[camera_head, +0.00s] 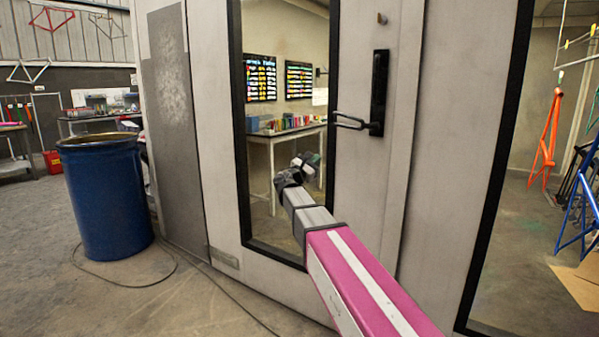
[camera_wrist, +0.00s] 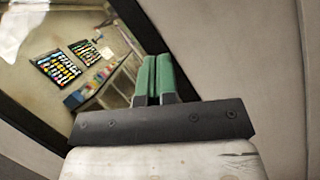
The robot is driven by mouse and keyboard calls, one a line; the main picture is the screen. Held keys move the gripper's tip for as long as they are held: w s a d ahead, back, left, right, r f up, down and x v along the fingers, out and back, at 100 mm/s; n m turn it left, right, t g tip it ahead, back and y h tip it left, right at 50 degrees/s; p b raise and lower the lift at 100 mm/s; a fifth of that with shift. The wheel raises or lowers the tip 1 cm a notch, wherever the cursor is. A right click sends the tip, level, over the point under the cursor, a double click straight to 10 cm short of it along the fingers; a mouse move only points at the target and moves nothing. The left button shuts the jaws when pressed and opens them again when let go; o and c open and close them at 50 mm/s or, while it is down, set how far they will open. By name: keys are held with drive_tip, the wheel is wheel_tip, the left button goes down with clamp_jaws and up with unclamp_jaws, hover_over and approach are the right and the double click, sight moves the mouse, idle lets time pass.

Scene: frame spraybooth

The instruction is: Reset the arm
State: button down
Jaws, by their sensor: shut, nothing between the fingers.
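My gripper (camera_head: 312,158) is at the end of my arm, in front of the glass pane of a pale booth door (camera_head: 400,130). In the wrist view my gripper (camera_wrist: 153,58) has its two green fingers together with nothing between them. The fingers point at the window (camera_wrist: 110,25) and its dark frame edge. The arm reaches forward from the lower right. The black door handle (camera_head: 378,95), with its lever (camera_head: 348,121) pointing left, is above and to the right of my gripper, apart from it.
A blue drum (camera_head: 107,200) stands at the left, with a cable (camera_head: 140,284) on the floor beside it. A workbench (camera_head: 292,138) and colour charts (camera_head: 261,77) show through the glass. Orange (camera_head: 547,140) and blue (camera_head: 583,215) bicycle frames are at the right. Floor at the lower left is mostly open.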

drive_tip(key=s+d+f+m+g+y, duration=0.2)
drive_tip(key=s+d+f+m+g, duration=0.15)
drive_tip(key=f, duration=0.55)
drive_tip(key=s+d+f+m+g+y, duration=0.2)
drive_tip(key=s+d+f+m, duration=0.15)
drive_tip(key=f, duration=0.45)
drive_tip(key=s+d+f+m+g+y, duration=0.2)
drive_tip(key=s+d+f+m+g, duration=0.15)
drive_tip(key=f, duration=0.55)
drive_tip(key=s+a+f+m+g+y, duration=0.2)
drive_tip(key=s+f+m+g+y, duration=0.3)
drive_tip(key=s+f+m+y, duration=0.5)
drive_tip(key=s+f+m, duration=0.1)
drive_tip(key=s+f, duration=0.8)
drive_tip(key=s, duration=0.1)
drive_tip(key=shift+s+a+g, duration=0.15)
drive_tip(key=shift+s+g, duration=0.15)
drive_tip(key=shift+g, duration=0.1)
